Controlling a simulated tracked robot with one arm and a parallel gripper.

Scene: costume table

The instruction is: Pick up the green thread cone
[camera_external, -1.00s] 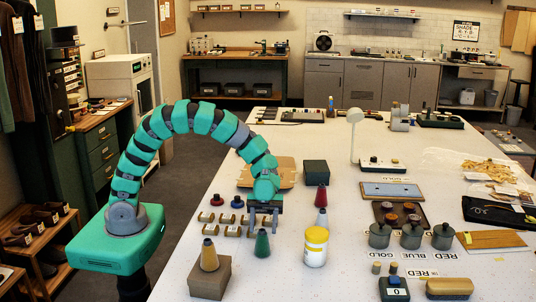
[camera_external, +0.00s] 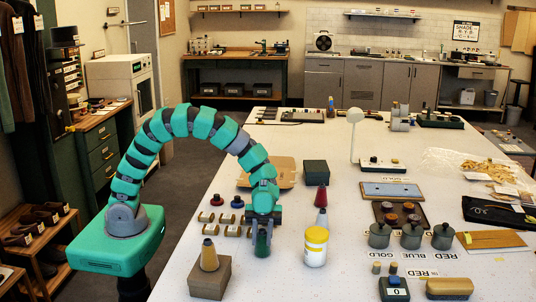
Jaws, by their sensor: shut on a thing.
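The green thread cone (camera_external: 262,246) stands upright on the white table, left of the white-and-yellow tub. My gripper (camera_external: 263,228) points down over it from above, with its jaws around the cone's upper part. The gripper is shut on the cone and hides its top. The cone's lower part shows below the jaws, and I cannot make out any gap between it and the table.
The white tub with a yellow band (camera_external: 316,246) stands close on the right, with a pale cone (camera_external: 321,217) and a red cone (camera_external: 321,196) behind it. Several small spools (camera_external: 233,230) lie left. A tan cone (camera_external: 209,255) stands on a grey-brown block (camera_external: 210,279) at front left.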

